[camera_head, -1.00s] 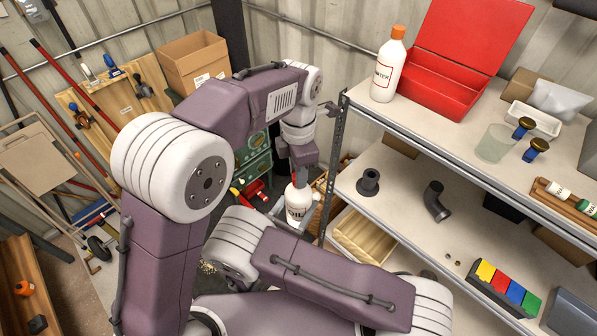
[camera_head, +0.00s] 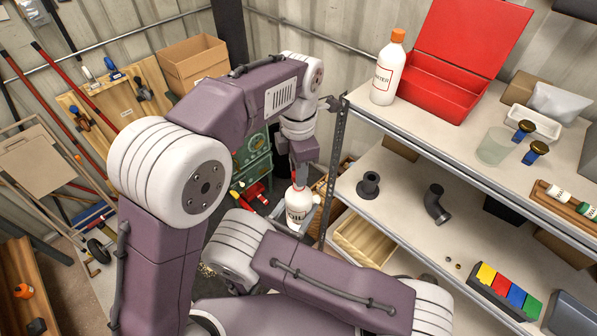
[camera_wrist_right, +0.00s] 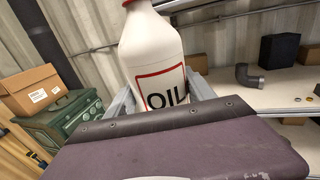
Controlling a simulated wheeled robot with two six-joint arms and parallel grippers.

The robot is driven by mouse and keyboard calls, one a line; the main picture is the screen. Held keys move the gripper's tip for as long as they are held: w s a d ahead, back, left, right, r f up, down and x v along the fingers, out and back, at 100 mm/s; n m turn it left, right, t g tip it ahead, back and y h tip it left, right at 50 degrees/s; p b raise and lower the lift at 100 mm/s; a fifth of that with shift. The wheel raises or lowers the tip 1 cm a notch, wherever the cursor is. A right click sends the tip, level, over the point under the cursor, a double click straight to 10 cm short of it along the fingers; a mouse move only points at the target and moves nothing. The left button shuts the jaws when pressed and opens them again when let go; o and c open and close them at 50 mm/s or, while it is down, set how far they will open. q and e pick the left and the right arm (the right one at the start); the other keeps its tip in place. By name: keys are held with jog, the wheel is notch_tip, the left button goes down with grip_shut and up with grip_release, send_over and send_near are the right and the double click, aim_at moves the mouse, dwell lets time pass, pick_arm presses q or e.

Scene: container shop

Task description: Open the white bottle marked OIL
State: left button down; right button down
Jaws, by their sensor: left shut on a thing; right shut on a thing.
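The white OIL bottle (camera_head: 298,209) stands upright in the middle of the head view, its label facing the camera. In the right wrist view the bottle (camera_wrist_right: 152,55) fills the upper middle, with a bit of red at the top edge. My right gripper (camera_wrist_right: 162,92) is shut around its body, one grey finger on each side. My left gripper (camera_head: 298,178) is shut directly above the bottle, pointing down. Something red shows at its fingers, apparently the cap. Its fingertips are small, so I cannot tell whether the cap is clear of the neck.
A metal shelf (camera_head: 428,148) stands close to the right of the bottle. It carries a WATER bottle (camera_head: 388,73), a red box (camera_head: 440,88) and pipe fittings. A wooden crate (camera_head: 366,236) is low beside the bottle. Green cases (camera_head: 252,160) stand behind my left arm.

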pick_arm(q)
jog(key=shift+r, duration=0.15)
notch_tip(320, 180, up, 4)
jog(key=shift+f, duration=0.1)
dwell(0.4)
pick_arm(e)
jog(key=shift+r, duration=0.1)
